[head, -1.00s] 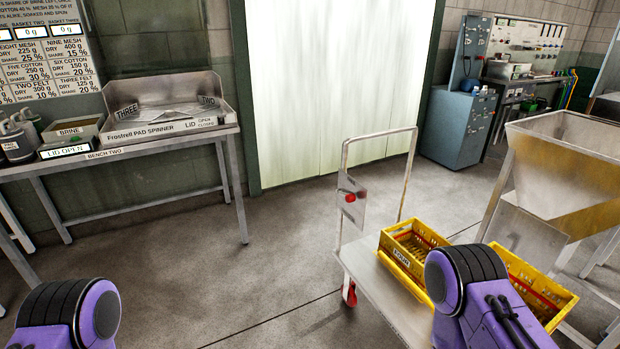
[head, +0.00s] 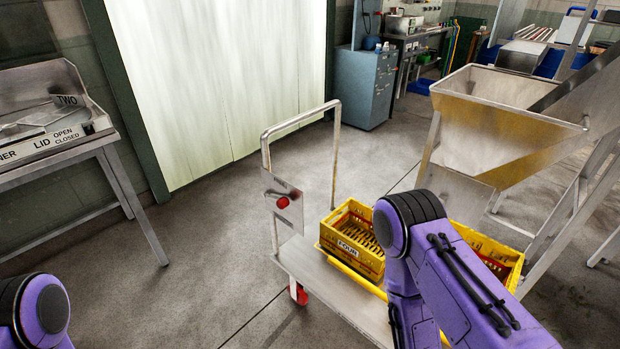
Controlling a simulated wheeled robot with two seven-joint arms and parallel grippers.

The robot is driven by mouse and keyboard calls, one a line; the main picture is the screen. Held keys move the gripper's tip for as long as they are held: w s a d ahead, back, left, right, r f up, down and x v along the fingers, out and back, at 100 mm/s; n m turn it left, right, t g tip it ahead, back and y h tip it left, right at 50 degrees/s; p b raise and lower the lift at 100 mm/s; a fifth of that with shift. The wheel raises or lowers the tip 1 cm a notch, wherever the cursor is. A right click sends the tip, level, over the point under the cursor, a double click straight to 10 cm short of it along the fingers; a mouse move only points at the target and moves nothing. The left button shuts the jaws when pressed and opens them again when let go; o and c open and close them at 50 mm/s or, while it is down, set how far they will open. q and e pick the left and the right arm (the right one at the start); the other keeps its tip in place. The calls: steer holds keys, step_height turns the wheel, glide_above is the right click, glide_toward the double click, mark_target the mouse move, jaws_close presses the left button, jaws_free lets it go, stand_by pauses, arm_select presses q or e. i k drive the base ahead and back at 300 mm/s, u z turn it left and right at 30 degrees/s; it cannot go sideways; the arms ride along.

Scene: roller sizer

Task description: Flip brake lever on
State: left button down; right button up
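A flat metal cart (head: 318,283) stands ahead of me with an upright tube handle (head: 336,150). A metal plate (head: 288,210) on the handle's left post carries a small lever with a red knob (head: 282,203), which looks like the brake lever. Its exact setting is too small to tell. A red-hubbed caster (head: 300,296) shows below the plate. My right arm reaches over the right part of the cart and hides some of it. My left arm shows only at the lower left corner. Neither gripper's fingers are in view.
Yellow crates sit on the cart, one labelled FOUR (head: 352,252). A metal hopper (head: 500,125) on a frame stands right of the cart. A steel bench (head: 75,150) stands at the left. The floor (head: 205,255) between bench and cart is clear.

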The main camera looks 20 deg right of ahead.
mark_target(282, 203)
steer(key=z, duration=0.35)
steer(key=i, duration=0.4)
steer(key=z, duration=0.4)
